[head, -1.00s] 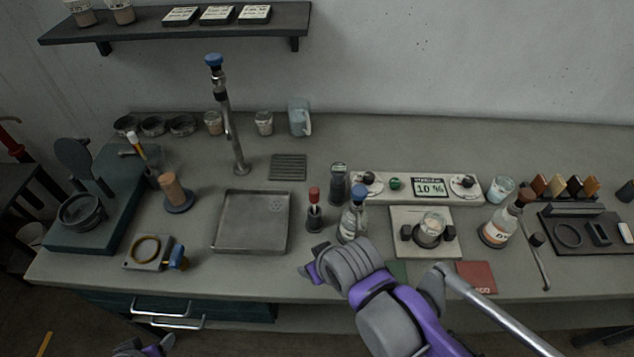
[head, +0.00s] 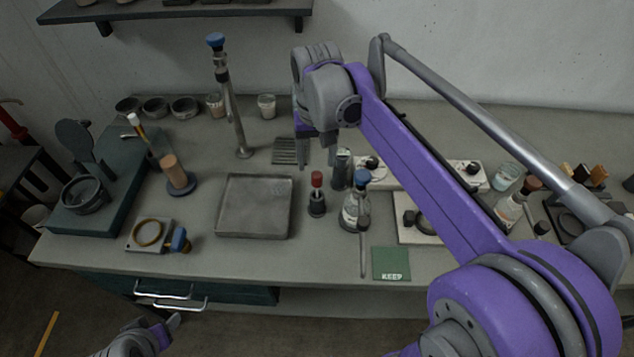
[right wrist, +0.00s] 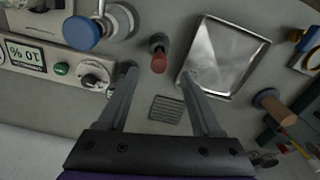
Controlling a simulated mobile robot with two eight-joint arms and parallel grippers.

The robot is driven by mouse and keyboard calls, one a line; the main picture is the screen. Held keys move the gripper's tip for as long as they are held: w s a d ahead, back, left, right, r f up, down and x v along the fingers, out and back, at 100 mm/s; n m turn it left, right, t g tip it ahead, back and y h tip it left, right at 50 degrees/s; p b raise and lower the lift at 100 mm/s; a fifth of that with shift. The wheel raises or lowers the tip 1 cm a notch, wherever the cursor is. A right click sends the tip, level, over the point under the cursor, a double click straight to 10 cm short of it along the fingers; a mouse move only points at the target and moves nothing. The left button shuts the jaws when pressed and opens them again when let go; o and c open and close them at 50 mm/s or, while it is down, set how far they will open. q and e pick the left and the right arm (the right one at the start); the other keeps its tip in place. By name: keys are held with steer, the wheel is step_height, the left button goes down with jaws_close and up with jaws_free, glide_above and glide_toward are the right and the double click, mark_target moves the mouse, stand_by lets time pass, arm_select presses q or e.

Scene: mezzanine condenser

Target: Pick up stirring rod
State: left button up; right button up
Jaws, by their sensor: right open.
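A red-topped piece (head: 317,180) stands upright in a small dark holder (head: 317,207) right of the tray; it may be the stirring rod, but I cannot tell for sure. In the right wrist view its red top (right wrist: 159,62) shows between my fingertips, farther down. A thin dark-headed rod (head: 363,250) shows in front of the blue-capped bottle. My right gripper (head: 318,160) is open and empty, pointing down above the counter, behind the red-topped piece. It also shows in the right wrist view (right wrist: 158,76). My left gripper (head: 168,329) is low in front of the counter, its jaws unclear.
A blue-capped bottle (head: 355,207) and a dark cylinder (head: 341,170) stand close on the right. A metal tray (head: 254,232) lies left. A tall blue-topped post (head: 222,90) rises left of my right gripper. My right arm hides much of the right counter.

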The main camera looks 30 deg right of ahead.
mark_target(317, 183)
step_height(317, 183, down, 9)
jaws_close()
stand_by(0.7)
